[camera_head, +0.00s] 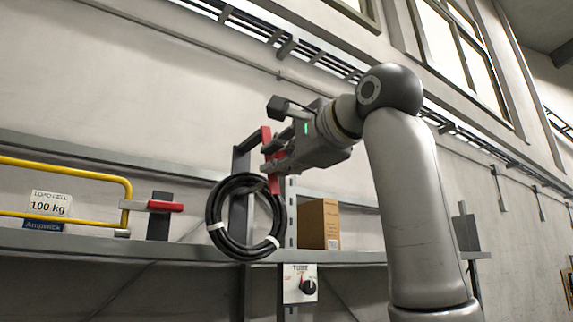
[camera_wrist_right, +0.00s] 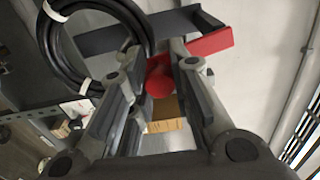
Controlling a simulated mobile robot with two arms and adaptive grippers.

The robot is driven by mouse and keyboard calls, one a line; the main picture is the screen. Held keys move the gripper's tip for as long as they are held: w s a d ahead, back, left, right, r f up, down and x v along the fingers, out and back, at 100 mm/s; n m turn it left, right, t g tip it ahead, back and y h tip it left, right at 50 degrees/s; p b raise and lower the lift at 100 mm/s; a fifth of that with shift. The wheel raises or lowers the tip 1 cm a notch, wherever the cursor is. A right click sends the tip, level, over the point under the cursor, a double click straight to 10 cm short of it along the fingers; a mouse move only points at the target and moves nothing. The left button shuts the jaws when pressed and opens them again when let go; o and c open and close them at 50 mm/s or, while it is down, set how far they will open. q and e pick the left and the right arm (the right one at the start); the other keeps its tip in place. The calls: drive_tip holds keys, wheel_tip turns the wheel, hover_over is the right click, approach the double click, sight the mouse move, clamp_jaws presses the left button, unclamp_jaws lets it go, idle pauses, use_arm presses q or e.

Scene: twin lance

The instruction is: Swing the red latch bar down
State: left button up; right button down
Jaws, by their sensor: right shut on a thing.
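A red latch bar (camera_head: 273,184) shows at my right gripper (camera_head: 278,165), on a dark upright bracket (camera_head: 240,190) behind a coiled black cable. In the wrist view, the red bar (camera_wrist_right: 160,76) sits between the two fingers of my right gripper (camera_wrist_right: 158,85), its rounded end toward the camera. A red piece (camera_wrist_right: 210,42) also shows beyond the right finger. The gripper is shut on the red bar; the fingers hide part of it. A second red bar (camera_head: 165,206) lies level on a dark block at the left. My left gripper is not in view.
A black cable coil (camera_head: 214,222) with white ties hangs close below and left of the gripper. A cardboard box (camera_head: 318,222) stands on the grey shelf (camera_head: 170,250). A yellow tube frame (camera_head: 70,170) and a 100 kg sign (camera_head: 49,204) are at left.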

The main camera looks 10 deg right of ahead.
drive_tip(key=shift+s+a+f+m+b, duration=0.1)
drive_tip(key=shift+a+f+m+b, duration=0.15)
drive_tip(key=shift+m, duration=0.3)
drive_tip(key=shift+s+a+m+b, duration=0.1)
drive_tip(key=shift+a+m, duration=0.2)
drive_tip(key=shift+m, duration=0.25)
drive_tip(key=c, duration=1.7)
unclamp_jaws()
drive_tip(key=o, duration=0.4)
drive_tip(key=shift+s+d+r, duration=0.1)
drive_tip(key=shift+r, duration=0.05)
drive_tip(key=shift+o, duration=0.2)
drive_tip(key=v, duration=1.2)
